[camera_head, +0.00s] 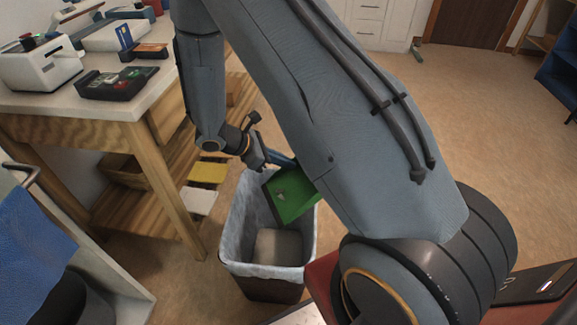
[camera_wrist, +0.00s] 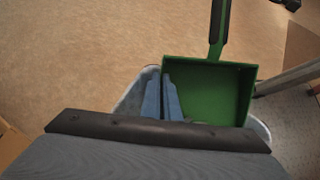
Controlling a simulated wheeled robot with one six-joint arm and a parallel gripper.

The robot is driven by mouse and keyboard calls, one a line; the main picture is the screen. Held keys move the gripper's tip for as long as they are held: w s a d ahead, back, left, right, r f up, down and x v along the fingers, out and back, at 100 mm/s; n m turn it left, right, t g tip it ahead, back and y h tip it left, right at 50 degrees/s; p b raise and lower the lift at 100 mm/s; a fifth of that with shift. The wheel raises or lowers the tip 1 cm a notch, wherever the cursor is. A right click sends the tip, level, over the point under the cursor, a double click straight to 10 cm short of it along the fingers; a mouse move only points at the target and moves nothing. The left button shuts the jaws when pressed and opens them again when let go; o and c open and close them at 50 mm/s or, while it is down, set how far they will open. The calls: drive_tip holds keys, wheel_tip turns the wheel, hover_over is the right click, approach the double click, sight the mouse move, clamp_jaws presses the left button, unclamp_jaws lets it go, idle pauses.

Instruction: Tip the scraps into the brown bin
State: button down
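The brown bin (camera_head: 272,289) stands on the floor with a pale bluish liner (camera_head: 238,225) folded over its rim; part of the liner shows in the wrist view (camera_wrist: 133,100). A green dustpan (camera_head: 297,203) is tilted over the bin's mouth. In the wrist view the dustpan (camera_wrist: 215,92) has its black and green handle pointing up and away. Small grey scraps (camera_head: 281,196) show on the pan. My gripper (camera_wrist: 162,98) has its blue fingers close together at the pan's left side wall, apparently pinching it. My arm hides part of the dustpan in the head view.
A wooden workbench (camera_head: 120,122) with a white machine (camera_head: 40,62) and a black device (camera_head: 117,83) stands left of the bin. Yellow (camera_head: 208,172) and white (camera_head: 199,201) pieces lie on its lower shelf. Open floor (camera_head: 490,125) lies to the right.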

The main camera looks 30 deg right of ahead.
drive_tip(key=shift+w+a+h+b, duration=0.1)
drive_tip(key=shift+a+h+b, duration=0.65)
drive_tip(key=shift+h+b, duration=0.3)
drive_tip(key=a+h+b, duration=0.2)
drive_tip(key=shift+a+r+g+h, duration=0.25)
drive_tip(key=shift+r+g+h, duration=0.05)
drive_tip(key=shift+r+h, duration=0.05)
drive_tip(key=shift+a+r, duration=0.1)
